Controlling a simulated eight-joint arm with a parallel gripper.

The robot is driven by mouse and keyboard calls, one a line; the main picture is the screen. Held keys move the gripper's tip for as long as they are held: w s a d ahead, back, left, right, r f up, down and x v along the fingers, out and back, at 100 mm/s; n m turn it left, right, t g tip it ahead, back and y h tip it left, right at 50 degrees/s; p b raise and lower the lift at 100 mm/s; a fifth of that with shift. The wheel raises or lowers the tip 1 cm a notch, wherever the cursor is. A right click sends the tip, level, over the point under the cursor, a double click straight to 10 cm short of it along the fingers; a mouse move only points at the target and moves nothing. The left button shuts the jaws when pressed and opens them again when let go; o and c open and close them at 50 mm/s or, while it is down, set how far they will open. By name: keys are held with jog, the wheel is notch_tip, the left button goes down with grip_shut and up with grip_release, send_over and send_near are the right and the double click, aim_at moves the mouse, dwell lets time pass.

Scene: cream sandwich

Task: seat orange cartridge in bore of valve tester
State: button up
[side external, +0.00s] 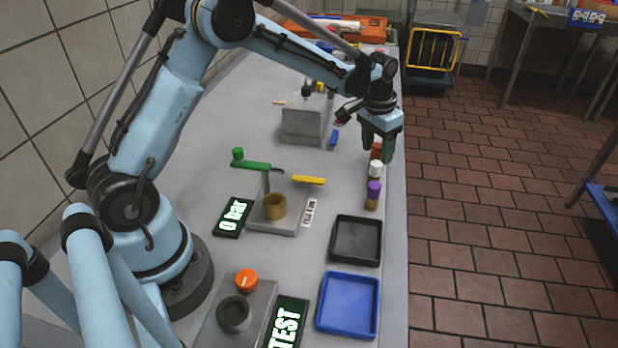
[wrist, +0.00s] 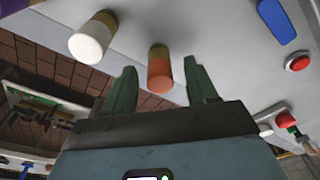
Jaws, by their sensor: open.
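In the wrist view the orange cartridge (wrist: 159,72), with a tan lower body, shows between the two green fingers of my gripper (wrist: 162,70), with gaps on both sides. The fingers are open and do not grip it.
A white-capped cartridge (side external: 375,170) and a purple-capped one (side external: 373,194) stand beside the orange one. A lever stand with a brass cup (side external: 275,206), a black tray (side external: 356,240) and a blue tray (side external: 348,304) occupy the bench. A grey block (side external: 302,124) stands left of my gripper.

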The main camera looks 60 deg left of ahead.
jog(key=shift+c, duration=0.3)
grip_shut()
jog(key=shift+r, duration=0.1)
